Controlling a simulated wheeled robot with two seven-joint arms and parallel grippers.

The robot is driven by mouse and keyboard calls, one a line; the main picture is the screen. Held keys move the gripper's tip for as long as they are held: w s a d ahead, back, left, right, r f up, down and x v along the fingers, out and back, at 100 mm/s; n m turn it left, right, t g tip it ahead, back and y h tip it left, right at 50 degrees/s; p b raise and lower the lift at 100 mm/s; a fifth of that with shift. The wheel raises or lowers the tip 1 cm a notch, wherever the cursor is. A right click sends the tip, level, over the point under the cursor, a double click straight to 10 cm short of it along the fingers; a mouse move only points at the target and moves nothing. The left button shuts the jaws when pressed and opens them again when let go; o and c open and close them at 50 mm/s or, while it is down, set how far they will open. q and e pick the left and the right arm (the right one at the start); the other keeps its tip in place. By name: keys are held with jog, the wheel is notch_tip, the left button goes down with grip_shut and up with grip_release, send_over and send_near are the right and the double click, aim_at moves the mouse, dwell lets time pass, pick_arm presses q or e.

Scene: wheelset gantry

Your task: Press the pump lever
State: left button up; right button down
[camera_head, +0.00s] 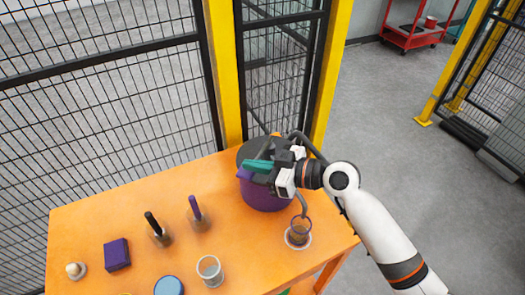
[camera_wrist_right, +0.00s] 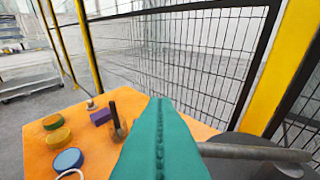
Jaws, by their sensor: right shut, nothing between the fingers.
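The pump is a purple pot (camera_head: 265,198) with a dark grey top, at the back right corner of the orange table. Its curved grey spout (camera_head: 303,206) hangs over a small glass (camera_head: 300,228). My right gripper (camera_head: 258,166) is over the pot's top, its teal fingers together and empty. They fill the middle of the right wrist view (camera_wrist_right: 160,140). There a grey lever rod (camera_wrist_right: 255,152) runs from beside the fingers to the right, above the dark top. I cannot tell whether the fingers touch it. The gripper hides much of the pump top in the head view. My left gripper is not visible.
The orange table (camera_head: 90,225) also holds a purple block (camera_head: 117,254), a black-handled tool (camera_head: 153,224), a purple-handled tool (camera_head: 195,208), an empty glass (camera_head: 210,270) and a blue round piece (camera_head: 168,286). Black mesh fencing (camera_head: 110,100) with yellow posts stands behind it.

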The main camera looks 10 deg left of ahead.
jog(key=shift+f, duration=0.45)
jog(key=shift+f, duration=0.1)
jog(key=shift+s+a+f+n+t+b, duration=0.2)
jog(key=shift+f+n+b, duration=0.3)
jog(key=shift+f+b, duration=0.75)
jog(key=shift+s+d+f+n+t+b, duration=0.15)
jog(key=shift+s+f+n+b, duration=0.25)
jog(key=shift+b, duration=1.6)
jog(key=shift+s+a+f+n+t+b, duration=0.15)
jog(key=shift+f+n+b, duration=0.45)
jog(key=shift+f+b, duration=0.7)
jog(key=shift+d+r, duration=0.1)
jog(key=shift+r, duration=0.15)
jog(key=shift+r, duration=0.1)
